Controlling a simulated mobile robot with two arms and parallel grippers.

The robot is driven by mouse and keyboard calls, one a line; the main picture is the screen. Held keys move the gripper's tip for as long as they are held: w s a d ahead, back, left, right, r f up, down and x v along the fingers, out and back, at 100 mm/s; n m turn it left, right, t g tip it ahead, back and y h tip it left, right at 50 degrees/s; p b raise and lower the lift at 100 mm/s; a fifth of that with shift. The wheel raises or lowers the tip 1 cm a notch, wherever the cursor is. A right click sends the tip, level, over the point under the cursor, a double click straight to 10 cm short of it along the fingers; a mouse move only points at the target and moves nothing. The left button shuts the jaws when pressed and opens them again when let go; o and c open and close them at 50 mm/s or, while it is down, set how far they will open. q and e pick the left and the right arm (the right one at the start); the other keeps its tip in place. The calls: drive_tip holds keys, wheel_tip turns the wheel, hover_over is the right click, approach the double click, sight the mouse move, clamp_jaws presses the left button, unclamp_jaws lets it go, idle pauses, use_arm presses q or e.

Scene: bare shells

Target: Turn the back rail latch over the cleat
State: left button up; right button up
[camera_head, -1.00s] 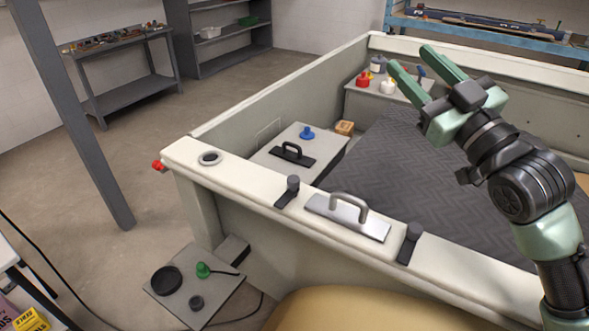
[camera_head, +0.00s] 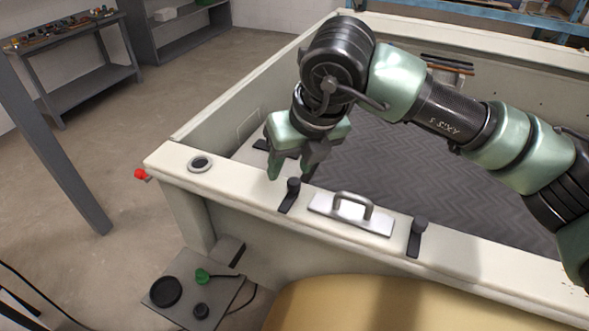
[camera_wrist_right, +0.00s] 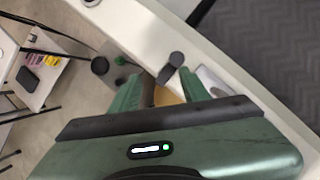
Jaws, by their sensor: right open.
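The pale rail (camera_head: 240,190) runs across the front of the shell. On it are two dark flat latches with upright knobs, a left one (camera_head: 289,196) and a right one (camera_head: 416,238). A silver plate with a grab handle (camera_head: 352,212) sits between them. I cannot tell which part is the cleat. My right gripper (camera_head: 289,173) is open and empty, pointing down just above and behind the left latch's knob. In the right wrist view, that knob (camera_wrist_right: 176,59) shows beyond the open fingers (camera_wrist_right: 165,82). My left gripper is not in view.
A round ring (camera_head: 200,163) is set in the rail's left corner, with a red knob (camera_head: 141,174) outside it. A low grey panel (camera_head: 222,298) with a black disc and green knob lies below. A tan rounded surface (camera_head: 340,306) fills the near foreground. My right arm crosses above the shell.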

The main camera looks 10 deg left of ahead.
sight(294, 181)
drive_tip(key=shift+t+h, duration=0.4)
drive_tip(key=shift+h, duration=0.1)
drive_tip(key=w+f+p, duration=0.1)
drive_tip(key=f, duration=0.1)
drive_tip(key=w+f+p, duration=0.1)
drive_tip(key=f, duration=0.1)
drive_tip(key=w+f+p, duration=0.1)
drive_tip(key=f, duration=0.1)
drive_tip(key=shift+w, duration=0.35)
drive_tip(key=shift+w+a+f+p, duration=0.1)
drive_tip(key=shift+f+p, duration=0.25)
drive_tip(key=shift+f, duration=0.15)
clamp_jaws()
